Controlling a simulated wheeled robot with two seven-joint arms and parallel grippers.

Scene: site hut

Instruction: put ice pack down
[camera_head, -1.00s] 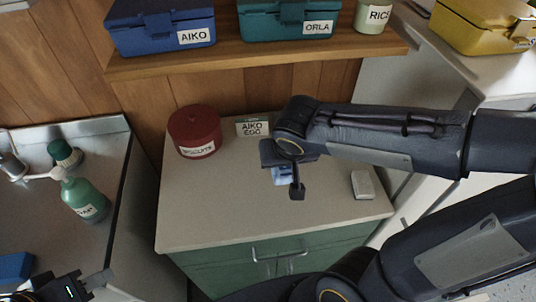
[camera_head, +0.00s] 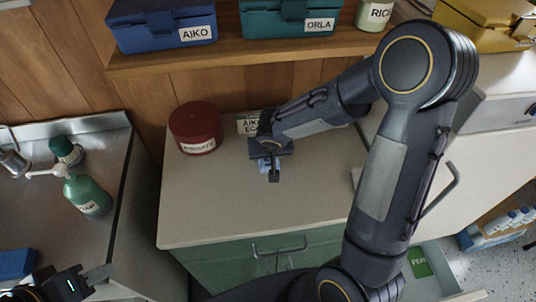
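The ice pack (camera_head: 263,166) shows as a small light blue patch at my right gripper (camera_head: 271,172), mostly hidden by it. That gripper appears shut on it, over the back part of the pale counter top (camera_head: 215,218), in front of the AIKO EGG label (camera_head: 247,125). I cannot tell whether the pack touches the counter. My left gripper (camera_head: 98,277) is at the lower left, by the steel sink unit. One grey finger shows clearly, and I cannot tell whether it is open.
A dark red biscuits tin (camera_head: 195,128) stands left of my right gripper. A wooden shelf (camera_head: 245,52) above holds a blue AIKO box (camera_head: 165,28), a teal ORLA box (camera_head: 290,20) and a RICE container (camera_head: 374,14). The counter's front left is clear.

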